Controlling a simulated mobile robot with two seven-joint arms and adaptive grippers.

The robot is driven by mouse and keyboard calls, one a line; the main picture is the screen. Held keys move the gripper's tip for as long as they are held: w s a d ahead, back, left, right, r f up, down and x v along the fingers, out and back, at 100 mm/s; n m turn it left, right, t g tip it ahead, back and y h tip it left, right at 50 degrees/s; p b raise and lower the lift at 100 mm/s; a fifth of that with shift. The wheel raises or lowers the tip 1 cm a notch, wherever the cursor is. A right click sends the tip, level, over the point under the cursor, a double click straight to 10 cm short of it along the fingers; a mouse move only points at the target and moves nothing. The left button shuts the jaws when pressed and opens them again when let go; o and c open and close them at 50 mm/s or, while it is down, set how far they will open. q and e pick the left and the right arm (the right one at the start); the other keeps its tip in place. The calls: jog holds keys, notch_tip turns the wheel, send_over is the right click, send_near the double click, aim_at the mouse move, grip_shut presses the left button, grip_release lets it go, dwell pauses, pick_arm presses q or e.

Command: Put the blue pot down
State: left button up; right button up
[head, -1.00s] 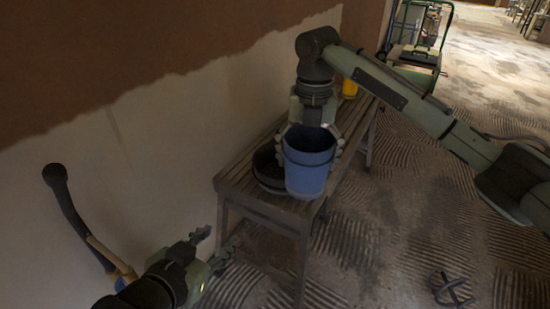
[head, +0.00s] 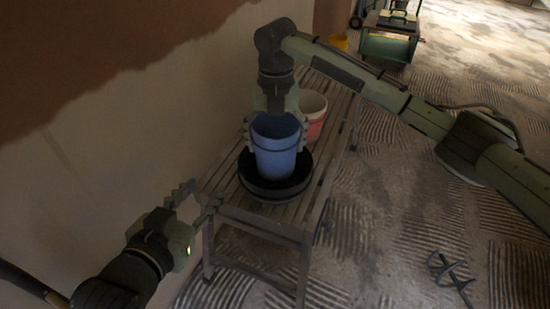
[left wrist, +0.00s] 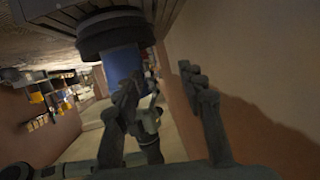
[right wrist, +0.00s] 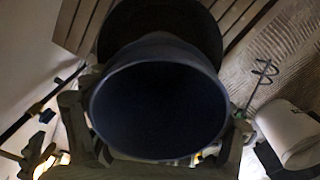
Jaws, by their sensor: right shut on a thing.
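The blue pot (head: 275,160) is upright over the round black dish (head: 262,190) on the slatted wooden bench (head: 225,195). My right gripper (head: 276,133) is shut on it from above, a finger on each side. In the right wrist view the pot's dark mouth (right wrist: 160,108) fills the middle, with part of the dish (right wrist: 190,20) behind it. In the left wrist view, which is upside down, the pot (left wrist: 122,64) meets the dish (left wrist: 112,32) with no clear gap; its base is hidden. My left gripper (head: 195,196) is open and empty by the bench's near left corner.
A yellow bucket (head: 340,42) is farther back. A green cart (head: 390,42) stands beyond the bench. A dark spiral tool (head: 452,275) lies on the floor at right. The wall runs close along the left.

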notch_tip(320, 180, down, 4)
jog(key=shift+r, duration=0.25)
jog(key=shift+w+f+b, duration=0.1)
jog(key=shift+f+b, duration=0.2)
pick_arm(q)
jog(key=r, duration=0.1)
jog(key=d+r+t, duration=0.1)
jog(key=r, duration=0.1)
jog(key=shift+w+d+h, duration=0.3)
jog(key=shift+d+h, duration=0.05)
jog(key=shift+h, duration=0.05)
jog(key=shift+f, duration=0.15)
pick_arm(e)
jog(key=shift+f, duration=0.25)
jog(key=o, duration=1.2)
jog(key=shift+c, duration=0.2)
pick_arm(q)
jog(key=shift+s+a+f, duration=0.1)
jog(key=shift+a+f, duration=0.3)
jog(key=shift+f, duration=0.15)
